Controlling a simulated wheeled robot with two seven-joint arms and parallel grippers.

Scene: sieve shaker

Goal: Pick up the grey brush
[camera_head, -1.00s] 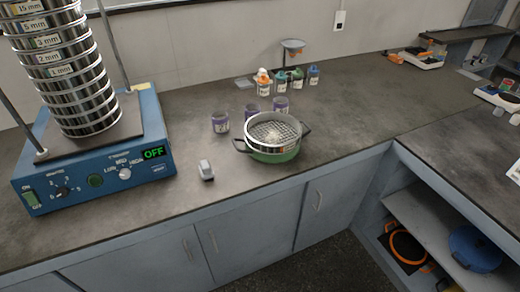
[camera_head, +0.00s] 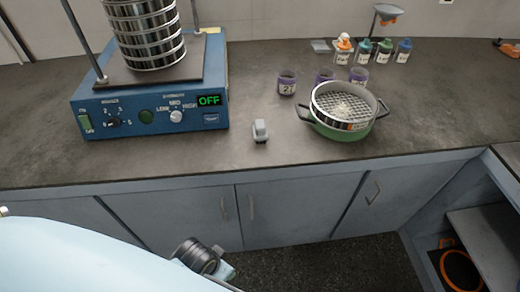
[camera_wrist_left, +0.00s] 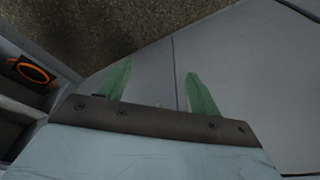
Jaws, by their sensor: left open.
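The small grey brush (camera_head: 260,131) stands on the dark countertop, between the blue sieve shaker and the green pot, near the counter's front edge. In the head view my left arm comes in at the bottom left, below the counter, and its fingers are not clearly visible there. In the left wrist view my left gripper (camera_wrist_left: 158,88) shows two green fingers spread apart with nothing between them, facing the grey cabinet doors and floor. The brush is not in the wrist view. My right gripper is in neither view.
The blue shaker (camera_head: 148,112) with stacked sieves stands left of the brush. A green pot (camera_head: 338,133) holding a sieve (camera_head: 345,100) stands to the right. Purple-banded jars (camera_head: 287,83) and several small bottles (camera_head: 363,50) are behind. The counter's front edge (camera_head: 200,177) lies between arm and brush.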

